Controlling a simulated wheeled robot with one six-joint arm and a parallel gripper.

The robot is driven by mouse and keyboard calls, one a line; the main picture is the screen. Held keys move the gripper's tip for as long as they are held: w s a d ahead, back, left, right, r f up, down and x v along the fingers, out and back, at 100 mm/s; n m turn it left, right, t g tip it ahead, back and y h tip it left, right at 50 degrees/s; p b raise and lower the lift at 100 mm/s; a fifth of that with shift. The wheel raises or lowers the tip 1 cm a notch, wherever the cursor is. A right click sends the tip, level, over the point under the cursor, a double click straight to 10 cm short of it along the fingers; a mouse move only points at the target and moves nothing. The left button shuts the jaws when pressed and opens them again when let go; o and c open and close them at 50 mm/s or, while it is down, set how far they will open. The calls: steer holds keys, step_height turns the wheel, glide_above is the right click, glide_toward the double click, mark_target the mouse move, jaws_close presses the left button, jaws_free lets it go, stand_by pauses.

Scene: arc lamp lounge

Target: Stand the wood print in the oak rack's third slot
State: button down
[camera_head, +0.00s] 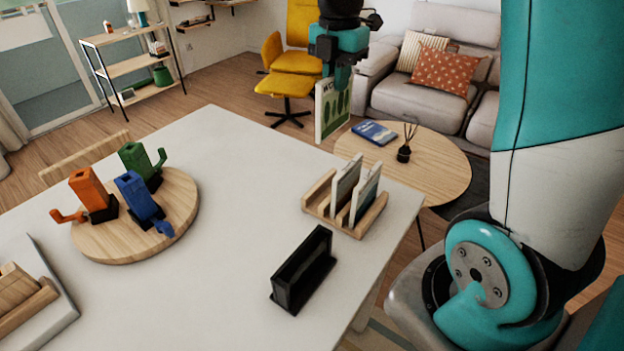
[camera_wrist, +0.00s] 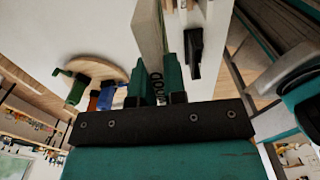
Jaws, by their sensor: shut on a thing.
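The wood print (camera_head: 332,112) is a thin panel with a green picture and dark lettering at its top. My gripper (camera_head: 343,78) is shut on its upper edge and holds it upright in the air, above and behind the oak rack in the head view. I cannot tell which slot is the third.
A black slotted holder (camera_head: 302,271) stands in front of the rack. A round wooden board (camera_head: 105,246) with orange, blue and green items is at left. The white table (camera_head: 225,290) is clear between them. A round coffee table (camera_head: 440,168) with a blue book lies beyond.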

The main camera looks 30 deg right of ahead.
steer(key=p, duration=0.4)
glide_toward(347, 186)
steer(key=w+a+f, duration=0.1)
steer(key=w+f, duration=0.4)
steer(key=shift+w+f, duration=0.15)
steer(key=shift+w, duration=0.2)
steer(key=shift+f, duration=0.2)
steer(key=c, duration=1.2)
jaws_free()
steer(key=shift+o, duration=0.2)
steer(key=shift+r, duration=0.1)
